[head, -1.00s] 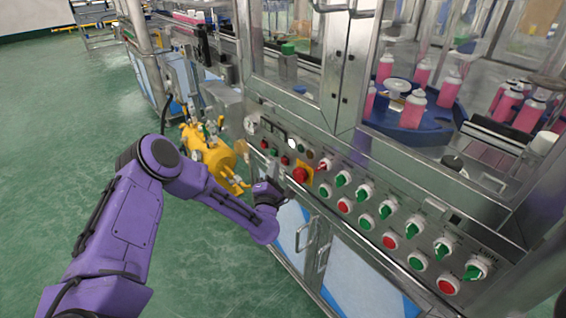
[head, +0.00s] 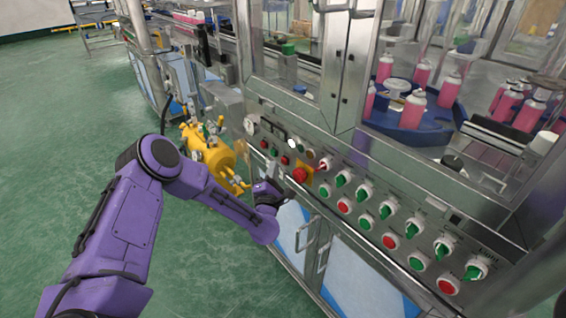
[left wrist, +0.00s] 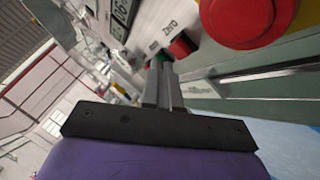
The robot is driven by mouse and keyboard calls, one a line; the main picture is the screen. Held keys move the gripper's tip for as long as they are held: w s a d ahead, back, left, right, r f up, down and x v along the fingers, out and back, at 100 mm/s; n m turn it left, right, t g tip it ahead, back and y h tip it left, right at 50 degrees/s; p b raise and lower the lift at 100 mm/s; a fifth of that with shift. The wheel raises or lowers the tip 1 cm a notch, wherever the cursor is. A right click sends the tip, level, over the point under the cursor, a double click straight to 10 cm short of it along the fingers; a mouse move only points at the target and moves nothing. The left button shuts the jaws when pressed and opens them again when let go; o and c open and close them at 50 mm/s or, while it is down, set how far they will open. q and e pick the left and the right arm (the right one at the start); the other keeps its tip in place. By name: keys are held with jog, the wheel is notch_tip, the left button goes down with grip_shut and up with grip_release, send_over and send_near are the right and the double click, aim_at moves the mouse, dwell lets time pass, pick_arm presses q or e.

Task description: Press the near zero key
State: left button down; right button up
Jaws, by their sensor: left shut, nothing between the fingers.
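A red zero key (left wrist: 182,45) with the label "Zero" beside it shows in the left wrist view, just up and right of my fingertips. In the head view this red key (head: 285,160) sits at the left part of the control panel, left of the big red stop button. My left gripper (left wrist: 160,66) is shut and empty, its fingers pointing at the panel. A green button (left wrist: 157,59) is partly hidden behind the fingertips; I cannot tell whether they touch it. In the head view the left gripper (head: 268,187) is below the key. My right gripper is not in view.
The big red stop button (head: 300,175) on its yellow plate is close beside the key. Several green and red buttons and switches run right along the panel (head: 350,163). A yellow tank (head: 207,150) stands left of the gripper. Cabinet door handles (head: 304,236) stick out below.

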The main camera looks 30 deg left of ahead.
pick_arm(q)
jog(key=shift+w, duration=0.1)
jog(key=shift+w+d+b, duration=0.2)
jog(key=shift+w+b, duration=0.1)
jog(key=shift+b, duration=0.1)
jog(key=shift+w+d+b, duration=0.15)
jog(key=shift+w+b, duration=0.15)
jog(key=shift+w, duration=0.05)
dwell(0.7)
jog(key=shift+s, duration=0.1)
jog(key=shift+s+a, duration=0.3)
jog(key=shift+s, duration=0.35)
